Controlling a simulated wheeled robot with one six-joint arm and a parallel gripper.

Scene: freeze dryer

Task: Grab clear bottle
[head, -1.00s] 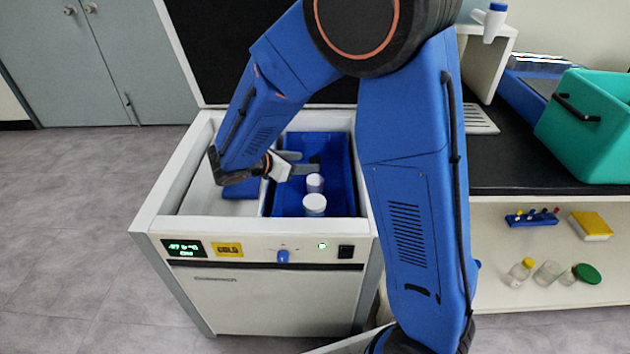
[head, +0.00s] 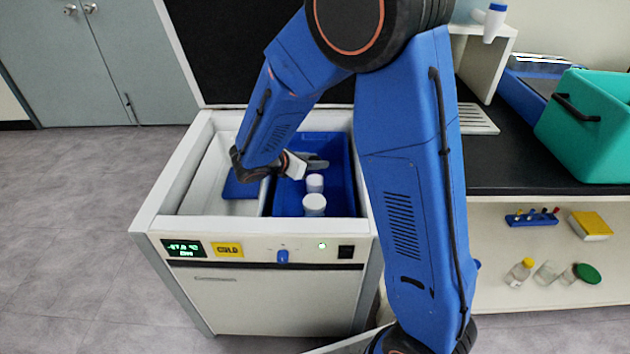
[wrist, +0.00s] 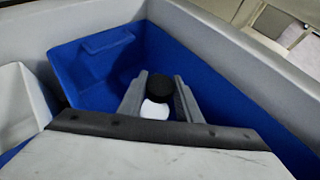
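My gripper (head: 312,162) reaches into the blue bin (head: 345,150) of the freezer's right half. In the wrist view its two fingers (wrist: 162,78) are apart. A black round top (wrist: 158,87) and a white round top (wrist: 154,110) show between them; whether the fingers are around or above the black one, I cannot tell. In the head view, two white-capped containers stand in the bin, one behind (head: 315,183) and one in front (head: 314,204). The black-topped one is hidden there. Whether any container in the bin is clear, I cannot tell.
White freezer walls (head: 175,180) surround the bin. A low shelf at right holds a clear yellow-capped bottle (head: 520,270), clear vessels (head: 546,272) and a green lid (head: 587,273). A teal crate (head: 590,130) stands on the black counter.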

